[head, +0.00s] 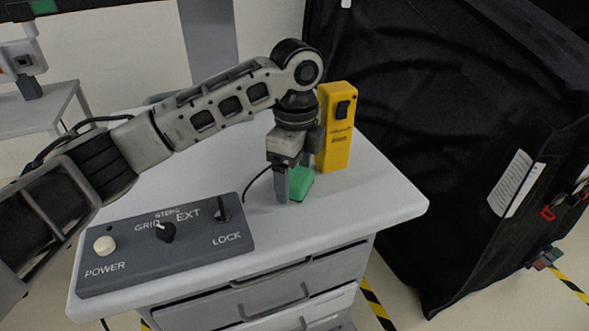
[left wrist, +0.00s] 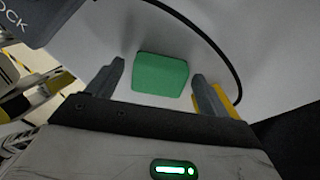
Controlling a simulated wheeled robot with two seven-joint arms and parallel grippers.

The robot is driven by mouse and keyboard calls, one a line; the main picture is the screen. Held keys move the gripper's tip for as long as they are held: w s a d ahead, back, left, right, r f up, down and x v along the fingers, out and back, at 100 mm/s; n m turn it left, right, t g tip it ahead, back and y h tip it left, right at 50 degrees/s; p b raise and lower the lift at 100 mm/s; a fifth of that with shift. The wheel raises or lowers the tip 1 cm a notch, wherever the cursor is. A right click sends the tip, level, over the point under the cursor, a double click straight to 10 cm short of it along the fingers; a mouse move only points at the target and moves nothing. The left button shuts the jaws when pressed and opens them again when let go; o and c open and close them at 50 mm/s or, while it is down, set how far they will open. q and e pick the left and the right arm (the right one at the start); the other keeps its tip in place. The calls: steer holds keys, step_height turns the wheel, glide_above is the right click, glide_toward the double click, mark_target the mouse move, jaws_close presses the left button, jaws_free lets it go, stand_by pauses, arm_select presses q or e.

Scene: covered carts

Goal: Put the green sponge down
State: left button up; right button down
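The green sponge (head: 301,184) lies on the light grey cart top (head: 371,199), partly hidden behind my left gripper (head: 291,185) in the head view. The left wrist view shows the sponge (left wrist: 160,74) between and slightly beyond the fingertips of the left gripper (left wrist: 160,88). The fingers are spread, with a visible gap on each side of the sponge. The gripper points down at the cart top. My right gripper is not in view.
A yellow handheld device (head: 336,127) stands upright just behind the gripper. A dark control box (head: 166,245) with a knob, button and key switch sits at the front left. A thin black cable (head: 254,184) runs near the sponge. A black covered cart (head: 450,130) stands at right.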

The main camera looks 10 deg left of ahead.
mark_target(295, 176)
arm_select(q)
steer(key=shift+r, duration=0.1)
step_height(295, 176, up, 12)
steer(key=p, duration=0.1)
stand_by(0.4)
